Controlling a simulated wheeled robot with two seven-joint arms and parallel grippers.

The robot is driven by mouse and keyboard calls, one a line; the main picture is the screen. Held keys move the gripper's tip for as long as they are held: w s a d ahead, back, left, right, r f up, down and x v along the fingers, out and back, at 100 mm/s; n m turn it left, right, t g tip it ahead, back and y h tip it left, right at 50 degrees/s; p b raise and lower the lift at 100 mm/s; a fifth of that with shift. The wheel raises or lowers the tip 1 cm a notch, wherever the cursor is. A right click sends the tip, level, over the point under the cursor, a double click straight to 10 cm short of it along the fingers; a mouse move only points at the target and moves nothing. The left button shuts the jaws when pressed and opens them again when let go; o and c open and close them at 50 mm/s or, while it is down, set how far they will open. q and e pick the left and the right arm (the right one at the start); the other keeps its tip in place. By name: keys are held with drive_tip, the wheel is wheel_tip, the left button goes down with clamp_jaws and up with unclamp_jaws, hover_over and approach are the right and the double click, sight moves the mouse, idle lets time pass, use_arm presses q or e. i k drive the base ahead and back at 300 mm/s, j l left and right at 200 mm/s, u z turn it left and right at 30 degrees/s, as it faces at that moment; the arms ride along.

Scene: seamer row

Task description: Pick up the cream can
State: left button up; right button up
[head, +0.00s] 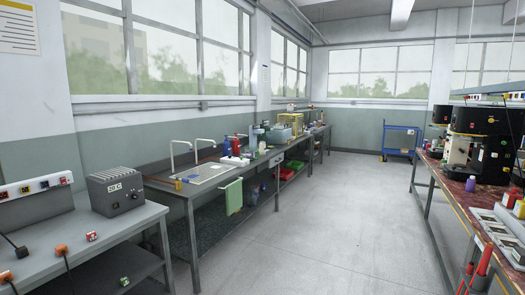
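I cannot make out with certainty a cream can; the small items on the far counter and the right bench are too small to tell. A small red-and-white can-like item (91,236) stands on the grey left bench. A similar small green-and-red item (124,281) sits on the shelf below it. Neither of my grippers is in view.
A grey box (115,190) stands on the left bench (150,213). Beyond it runs a long sink counter (165,184) with bottles and a green towel (233,196). A red-topped bench (440,178) with black machines (490,145) lines the right. The floor (300,220) between is clear.

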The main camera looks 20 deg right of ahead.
sight(261, 143)
drive_tip(key=i+l+z, duration=0.3)
drive_tip(key=i, duration=0.3)
drive_tip(key=i+l+z, duration=0.3)
drive_tip(key=i, duration=0.3)
drive_tip(key=i+z, duration=0.3)
drive_tip(key=i, duration=2.3)
drive_tip(key=i+u, duration=0.35)
drive_tip(key=i, duration=0.15)
drive_tip(key=i+l+u, duration=0.3)
drive_tip(key=i, duration=0.15)
drive_tip(key=i+l+u, duration=0.2)
drive_tip(key=i+u, duration=0.15)
drive_tip(key=i, duration=0.15)
